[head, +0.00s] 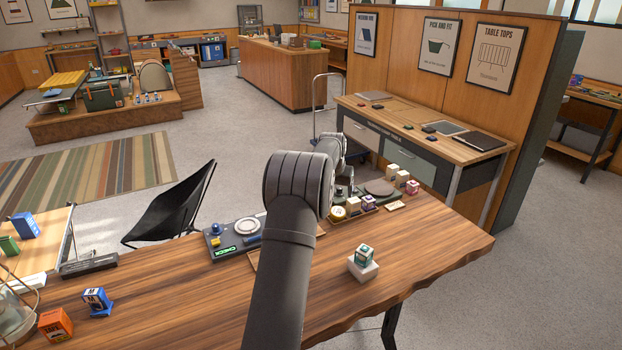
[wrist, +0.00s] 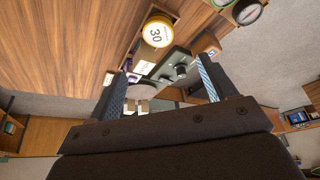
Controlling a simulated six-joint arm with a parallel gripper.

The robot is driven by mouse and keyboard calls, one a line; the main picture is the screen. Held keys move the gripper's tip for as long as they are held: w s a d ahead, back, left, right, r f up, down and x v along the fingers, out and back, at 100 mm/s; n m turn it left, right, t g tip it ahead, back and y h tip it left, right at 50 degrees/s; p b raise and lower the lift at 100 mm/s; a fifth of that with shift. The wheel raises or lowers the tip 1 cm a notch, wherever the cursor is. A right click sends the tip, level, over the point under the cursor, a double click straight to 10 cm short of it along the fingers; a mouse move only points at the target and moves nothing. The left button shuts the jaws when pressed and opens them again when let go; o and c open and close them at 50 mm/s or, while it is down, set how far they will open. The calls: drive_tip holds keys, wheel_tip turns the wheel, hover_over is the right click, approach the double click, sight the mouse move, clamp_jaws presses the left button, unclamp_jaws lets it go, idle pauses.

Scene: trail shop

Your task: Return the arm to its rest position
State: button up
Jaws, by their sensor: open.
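My arm reaches up and forward over the wooden table (head: 190,290) in the head view. Its links hide the middle of the table. Past the fingertips lie the table top and a round yellow-rimmed item marked 30 (wrist: 157,31). The gripper appears to be above the far part of the table; its exact height I cannot tell.
Right of my arm, a white block (head: 363,269) bears a small green-and-white box (head: 363,255). Small boxes (head: 393,173) stand at the far edge. A dark device (head: 222,240) with a dial lies left of my arm. Blue (head: 97,302) and orange (head: 55,325) boxes stand front left.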

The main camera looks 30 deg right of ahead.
sight(338, 210)
drive_tip(key=x, duration=1.2)
drive_tip(key=shift+r, duration=1)
drive_tip(key=shift+f, duration=0.1)
